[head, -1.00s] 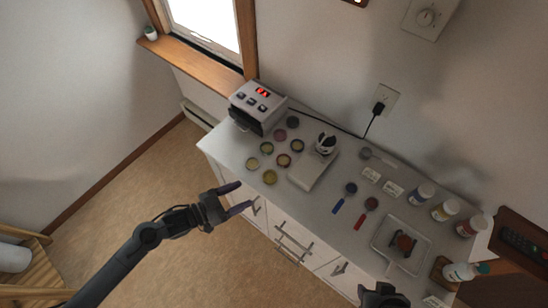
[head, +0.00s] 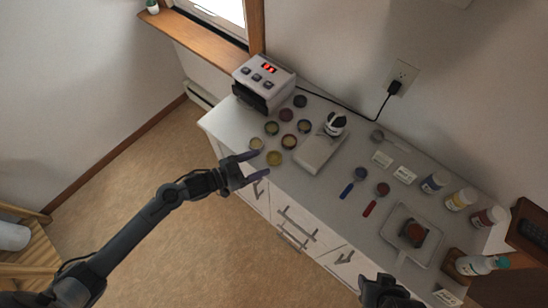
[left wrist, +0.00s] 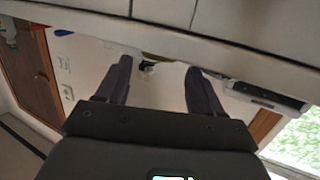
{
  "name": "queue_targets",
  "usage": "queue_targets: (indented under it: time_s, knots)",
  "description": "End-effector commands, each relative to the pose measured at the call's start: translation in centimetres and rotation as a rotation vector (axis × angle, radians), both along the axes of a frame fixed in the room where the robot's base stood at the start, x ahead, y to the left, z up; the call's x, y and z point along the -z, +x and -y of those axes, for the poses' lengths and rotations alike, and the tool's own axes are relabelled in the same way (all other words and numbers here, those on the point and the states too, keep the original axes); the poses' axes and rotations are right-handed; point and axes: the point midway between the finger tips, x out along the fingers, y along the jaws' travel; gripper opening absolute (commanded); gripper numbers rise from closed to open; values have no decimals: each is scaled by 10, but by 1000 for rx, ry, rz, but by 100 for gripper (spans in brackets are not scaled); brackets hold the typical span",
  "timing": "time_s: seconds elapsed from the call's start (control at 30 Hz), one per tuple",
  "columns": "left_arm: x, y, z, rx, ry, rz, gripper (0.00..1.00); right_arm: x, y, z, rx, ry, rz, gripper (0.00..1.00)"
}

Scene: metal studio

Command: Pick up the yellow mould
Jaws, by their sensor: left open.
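The yellow mould (head: 274,158) is a small round dish near the front edge of the white counter, at the front of a group of moulds. My left gripper (head: 258,165) is open and empty just left of it, off the counter's front edge, with its fingers pointing towards it. In the left wrist view the open fingers (left wrist: 157,68) frame the counter edge, and a yellowish sliver (left wrist: 150,57) shows between them, mostly hidden. My right gripper (head: 385,293) shows only in part at the bottom of the head view.
Other round moulds, including a pale one (head: 256,143), lie close behind. A box with a red display (head: 264,83) stands at the back left, a white device (head: 322,146) to the right. Spoons, bottles and a tray (head: 412,235) are further right.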

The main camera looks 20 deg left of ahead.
Motion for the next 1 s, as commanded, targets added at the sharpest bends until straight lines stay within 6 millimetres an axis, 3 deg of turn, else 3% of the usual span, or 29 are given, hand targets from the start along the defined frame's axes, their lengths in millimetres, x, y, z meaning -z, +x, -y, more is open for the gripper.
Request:
queue_targets:
  time_s: [0.3, 0.67, 0.7, 0.97, 1.0]
  knots:
    - [6, 29, 25, -1, -2, 1, 67, -1, 0, -2, 3, 7, 1, 43]
    - [8, 36, 32, 0, 0, 0, 67, 0, 1, -1, 1, 1, 1, 43]
    - [8, 36, 32, 0, 0, 0, 65, 0, 0, 0, -1, 0, 1, 43]
    - [8, 36, 31, 0, 0, 0, 26, 0, 0, 1, -4, -7, 0, 43]
    - [8, 36, 31, 0, 0, 0, 25, 0, 0, 1, -4, -7, 0, 43]
